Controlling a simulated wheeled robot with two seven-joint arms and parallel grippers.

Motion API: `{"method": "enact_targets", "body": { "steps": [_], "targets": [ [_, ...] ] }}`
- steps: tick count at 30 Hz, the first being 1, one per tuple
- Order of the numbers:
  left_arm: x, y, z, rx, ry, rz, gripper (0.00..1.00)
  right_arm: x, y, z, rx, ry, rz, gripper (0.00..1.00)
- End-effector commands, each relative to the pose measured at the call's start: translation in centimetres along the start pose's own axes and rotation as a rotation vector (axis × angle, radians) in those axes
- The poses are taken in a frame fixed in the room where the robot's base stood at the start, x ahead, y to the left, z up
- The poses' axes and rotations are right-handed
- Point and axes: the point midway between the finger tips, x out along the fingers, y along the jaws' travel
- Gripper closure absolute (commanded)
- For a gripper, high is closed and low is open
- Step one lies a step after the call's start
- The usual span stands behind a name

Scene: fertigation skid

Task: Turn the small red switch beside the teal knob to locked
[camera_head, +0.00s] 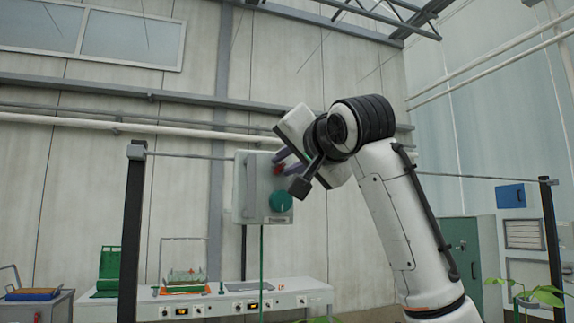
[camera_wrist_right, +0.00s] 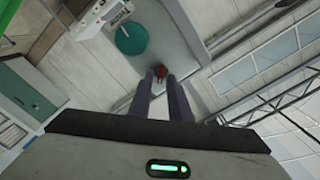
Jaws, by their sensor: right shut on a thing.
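A small red switch (camera_wrist_right: 160,71) sits on the face of a pale grey control box (camera_head: 240,200). In the right wrist view it lies between the tips of my right gripper (camera_wrist_right: 164,80). The gripper is shut on the switch. In the head view the red switch (camera_head: 278,170) is partly hidden by my right gripper (camera_head: 280,162), which reaches the box from the right. The teal knob (camera_head: 281,202) is just below the switch on the same box, and shows in the right wrist view too (camera_wrist_right: 131,39). The switch's exact angle is too small to tell. My left gripper is not in view.
The box hangs between dark posts (camera_head: 132,230) with a thin rail. Below stands a white bench (camera_head: 220,302) with small panels and a green piece (camera_head: 108,270). A green cabinet (camera_head: 470,250) and a plant (camera_head: 540,294) are at the right.

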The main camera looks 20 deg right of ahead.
Motion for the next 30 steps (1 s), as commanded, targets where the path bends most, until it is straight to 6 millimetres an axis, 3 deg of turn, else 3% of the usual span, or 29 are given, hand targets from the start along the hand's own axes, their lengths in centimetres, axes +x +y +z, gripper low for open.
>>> {"method": "enact_targets", "body": {
  "steps": [14,15,16,26,30],
  "targets": [
    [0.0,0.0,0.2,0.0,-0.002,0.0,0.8,0.0,0.1,0.1,0.024,-0.003,0.002,1.0],
    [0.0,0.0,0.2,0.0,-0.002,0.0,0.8,0.0,0.1,0.1,0.024,-0.003,0.002,0.81],
    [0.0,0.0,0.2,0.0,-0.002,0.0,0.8,0.0,0.1,0.1,0.024,-0.003,0.002,0.76],
    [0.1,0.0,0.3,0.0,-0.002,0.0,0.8,-0.1,0.1,0.1,0.022,0.0,0.0,0.75],
    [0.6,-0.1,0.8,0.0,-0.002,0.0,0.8,-1.5,0.1,0.2,0.021,0.001,-0.003,0.75]
  ]
}}
